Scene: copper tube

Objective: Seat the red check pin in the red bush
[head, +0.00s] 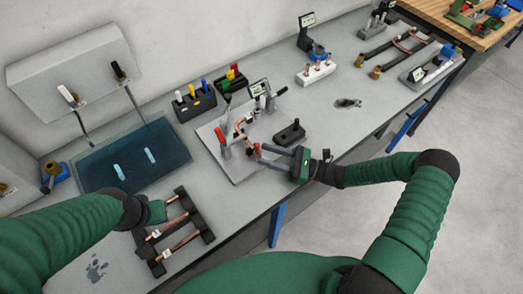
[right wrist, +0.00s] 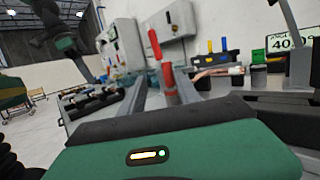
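My right gripper (head: 260,153) is over the front of the grey fixture plate (head: 235,172), its fingers apart. A red upright piece (head: 257,149) shows at its fingertips; I take it for the red check pin, but it is too small to be sure. In the right wrist view this red piece (right wrist: 169,80) stands between the fingers, with a gap on its left. A red clamp handle (right wrist: 154,44) rises behind it. I cannot make out the red bush. My left gripper (head: 155,211) is by the black tube rack (head: 198,222); its fingers are unclear.
A black block with coloured pins (head: 195,104) stands behind the fixture. A dark blue mat (head: 105,165) lies left. The table's front edge is close to my right arm.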

